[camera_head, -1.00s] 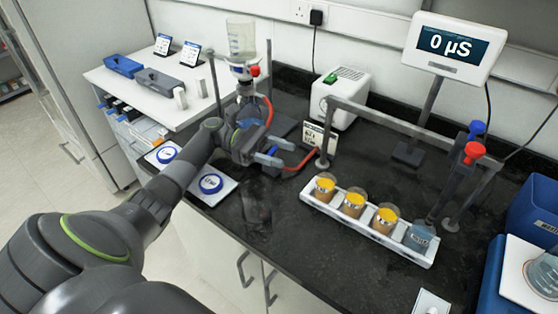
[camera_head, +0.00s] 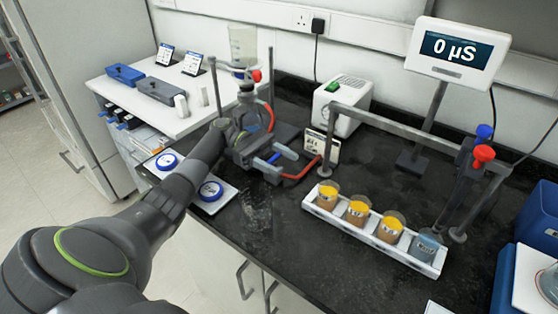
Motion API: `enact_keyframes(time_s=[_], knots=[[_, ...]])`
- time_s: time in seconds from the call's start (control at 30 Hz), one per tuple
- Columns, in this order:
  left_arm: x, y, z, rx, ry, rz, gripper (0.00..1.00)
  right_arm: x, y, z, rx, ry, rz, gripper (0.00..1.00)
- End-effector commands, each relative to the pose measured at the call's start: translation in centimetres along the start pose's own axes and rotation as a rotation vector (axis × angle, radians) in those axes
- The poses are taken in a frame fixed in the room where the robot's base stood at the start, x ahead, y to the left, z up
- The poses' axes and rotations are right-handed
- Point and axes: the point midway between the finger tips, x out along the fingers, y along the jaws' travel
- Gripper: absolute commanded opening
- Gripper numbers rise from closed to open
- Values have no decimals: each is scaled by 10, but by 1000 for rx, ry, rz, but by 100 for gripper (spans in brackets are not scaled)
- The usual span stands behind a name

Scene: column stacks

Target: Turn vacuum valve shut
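A red knob (camera_head: 257,75) sits at the top of the vacuum set-up, below a clear glass vessel (camera_head: 243,42). I cannot tell whether this knob is the vacuum valve or how it is turned. A red hose (camera_head: 300,172) runs from the set-up toward the white pump (camera_head: 342,100). My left gripper (camera_head: 277,160) is in front of the set-up, low over the bench, below the knob and apart from it. Its blue-tipped fingers are apart with nothing visible between them. My arm and gripper hide the lower part of the set-up. My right gripper is out of view.
A white rack (camera_head: 322,212) with several jars stands right of my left gripper. Behind it is a grey rail stand (camera_head: 400,125) with blue and red knobs. A display (camera_head: 460,50) reads 0 µS. Two blue-ringed round items (camera_head: 210,190) lie at the left. The bench front centre is clear.

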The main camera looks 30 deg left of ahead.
Motion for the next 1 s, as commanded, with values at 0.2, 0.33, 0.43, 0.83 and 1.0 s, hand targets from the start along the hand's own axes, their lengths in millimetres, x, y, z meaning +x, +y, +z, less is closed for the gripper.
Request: enact_keyframes(time_s=[0.2, 0.33, 0.43, 0.83, 1.0], knots=[[0, 0, 0, 0, 0, 0, 73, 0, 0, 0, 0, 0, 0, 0], [0, 0, 0, 0, 0, 1, 73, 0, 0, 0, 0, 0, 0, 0], [0, 0, 2, 1, 1, 1, 73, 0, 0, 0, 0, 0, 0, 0], [0, 0, 68, 5, 3, 0, 73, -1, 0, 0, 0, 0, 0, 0], [0, 0, 91, 2, 2, 1, 73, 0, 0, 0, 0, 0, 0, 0]])
